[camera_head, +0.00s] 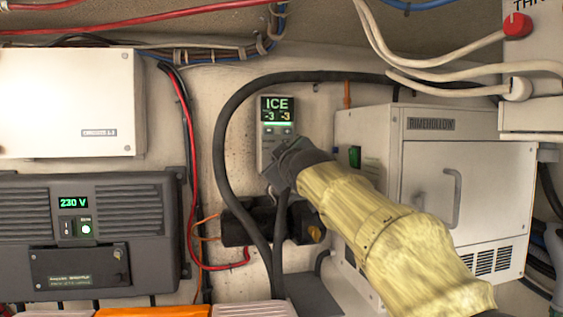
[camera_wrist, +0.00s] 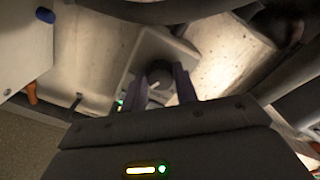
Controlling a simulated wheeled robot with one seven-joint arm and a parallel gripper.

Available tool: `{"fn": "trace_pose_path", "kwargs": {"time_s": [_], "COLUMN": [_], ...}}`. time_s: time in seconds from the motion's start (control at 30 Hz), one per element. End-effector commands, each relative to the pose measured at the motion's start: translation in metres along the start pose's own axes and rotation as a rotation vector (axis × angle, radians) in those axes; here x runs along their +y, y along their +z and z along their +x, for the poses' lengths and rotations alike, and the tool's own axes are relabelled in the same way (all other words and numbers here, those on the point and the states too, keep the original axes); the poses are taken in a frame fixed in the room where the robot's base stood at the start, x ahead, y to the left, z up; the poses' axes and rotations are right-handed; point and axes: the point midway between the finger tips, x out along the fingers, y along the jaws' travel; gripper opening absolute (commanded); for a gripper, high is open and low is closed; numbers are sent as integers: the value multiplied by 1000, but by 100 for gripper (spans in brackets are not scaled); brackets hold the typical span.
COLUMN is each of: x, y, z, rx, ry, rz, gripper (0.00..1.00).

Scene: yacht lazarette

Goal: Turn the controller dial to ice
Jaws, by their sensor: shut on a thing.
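The controller (camera_head: 277,132) is a pale upright box on the back wall. Its lit green screen reads ICE, with -3 shown twice below, above a green bar and two small buttons. Its lower part and the dial are hidden behind my gripper (camera_head: 274,172) in the head view. In the wrist view, the dark round dial (camera_wrist: 157,70) stands on the pale controller face (camera_wrist: 184,50). My two gripper fingers (camera_wrist: 160,78) lie on either side of the dial and are shut on it. The dial's pointer mark cannot be made out.
A white Rimehollow cooler box (camera_head: 430,200) with a handle stands right of the controller, close to my arm. A black cable (camera_head: 219,150) loops around the controller's left and top. A dark 230 V unit (camera_head: 85,235) and a white box (camera_head: 70,100) are at left.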

Motion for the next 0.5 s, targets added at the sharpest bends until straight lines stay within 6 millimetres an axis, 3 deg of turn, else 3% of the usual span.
{"fn": "trace_pose_path", "kwargs": {"time_s": [0.23,0.27,0.33,0.37,0.5], "x": [-2,-2,-2,-2,-1], "y": [4,4,3,3,2], "z": [1,1,1,1,1], "rx": [-9,-9,-8,-7,-5], "ry": [-5,-5,-4,-4,-2], "rz": [-1,-1,-2,-2,-2], "gripper": [6,33,47,51,51]}}
